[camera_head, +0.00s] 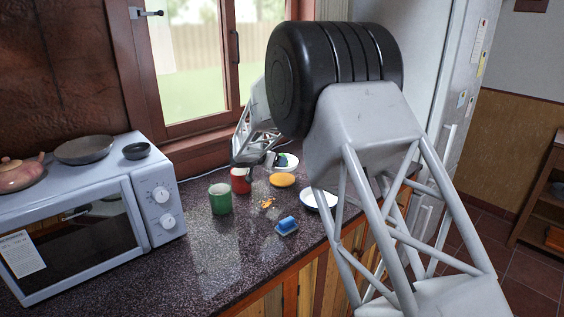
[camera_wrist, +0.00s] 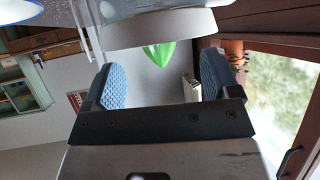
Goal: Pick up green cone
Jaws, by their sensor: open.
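The green cone (camera_wrist: 158,54) shows in the wrist view between my two fingers and beyond them, with its pointed end down in the picture. A pale rim hides its upper part there. In the head view, a small green patch (camera_head: 282,160) shows on a pale plate (camera_head: 292,161) by the window; it is partly hidden and too small to make out its shape. My gripper (camera_wrist: 162,72) is open, with blue pads apart and nothing between them. In the head view my gripper (camera_head: 262,159) is low over the counter, just left of that plate.
A red mug (camera_head: 240,181) stands close to my gripper, with a green mug (camera_head: 220,199) nearer. A yellow plate (camera_head: 282,180), a blue-rimmed plate (camera_head: 318,200) and a blue block (camera_head: 287,226) lie on the counter (camera_head: 205,262). A microwave (camera_head: 155,185) stands left. The front counter is clear.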

